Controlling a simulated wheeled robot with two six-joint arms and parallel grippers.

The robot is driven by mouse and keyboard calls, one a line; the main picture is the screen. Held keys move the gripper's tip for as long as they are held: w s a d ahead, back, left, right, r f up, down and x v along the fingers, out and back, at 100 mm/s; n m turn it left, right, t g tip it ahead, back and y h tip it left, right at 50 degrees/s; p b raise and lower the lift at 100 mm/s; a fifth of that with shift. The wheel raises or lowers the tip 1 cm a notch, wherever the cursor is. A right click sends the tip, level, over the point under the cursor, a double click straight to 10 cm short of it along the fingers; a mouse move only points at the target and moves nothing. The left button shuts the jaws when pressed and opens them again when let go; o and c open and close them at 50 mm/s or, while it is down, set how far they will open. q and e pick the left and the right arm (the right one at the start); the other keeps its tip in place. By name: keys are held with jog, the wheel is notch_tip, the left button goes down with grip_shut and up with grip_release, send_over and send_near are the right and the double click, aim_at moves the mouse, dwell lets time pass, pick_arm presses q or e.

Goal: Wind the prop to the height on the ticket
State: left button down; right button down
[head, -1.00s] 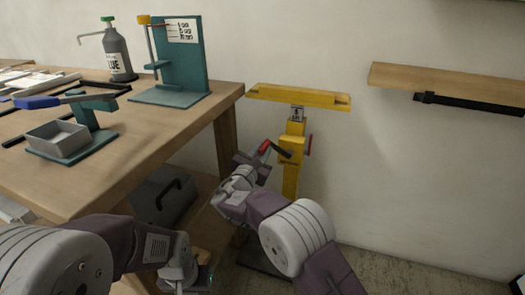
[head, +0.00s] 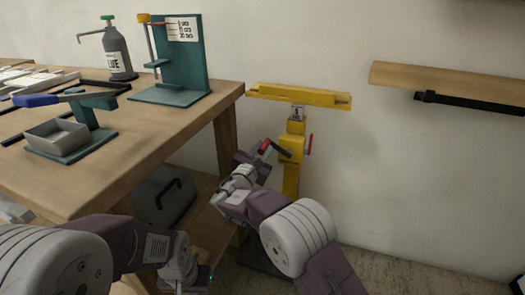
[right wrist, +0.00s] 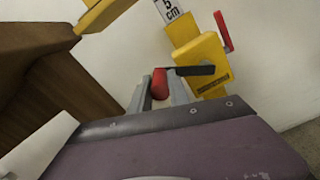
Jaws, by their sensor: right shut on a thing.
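The yellow prop (head: 291,180) stands upright by the wall, right of the bench, with a long yellow top beam (head: 298,96). A black crank arm (right wrist: 192,71) on its yellow housing (right wrist: 203,58) ends in a red knob (right wrist: 160,83). My right gripper (head: 262,153) is shut on the red knob; its fingers (right wrist: 160,90) lie on either side of it in the right wrist view. A scale strip (right wrist: 168,9) on the post shows "5 cm". A red lever (head: 309,144) sits on the housing's right side. My left gripper (head: 187,284) is at the bottom edge, its jaws unclear.
A teal stand with a printed card (head: 183,29) is on the wooden bench (head: 165,125); its print is too small to read. A glue bottle (head: 118,55) and grey tray (head: 57,138) are there too. A wooden shelf (head: 450,82) hangs right of the prop.

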aim_at(273, 143)
jog(key=shift+d+r+m+b, duration=0.15)
jog(key=shift+r+m+b, duration=0.1)
jog(key=shift+m+b, duration=0.05)
jog(key=d+r+m+b, duration=0.1)
jog(key=m+b, duration=0.1)
jog(key=s+d+r+m+b, duration=0.1)
jog(key=m+b, duration=0.2)
jog(key=shift+d+r, duration=0.35)
jog(key=shift+d, duration=0.05)
jog(key=shift+s+d+r+b, duration=0.1)
jog(key=shift+d+r+b, duration=0.15)
jog(key=shift+b, duration=0.2)
jog(key=shift+d, duration=0.1)
jog(key=c, duration=1.3)
grip_release()
jog(key=shift+o, duration=0.2)
jog(key=shift+f, duration=0.1)
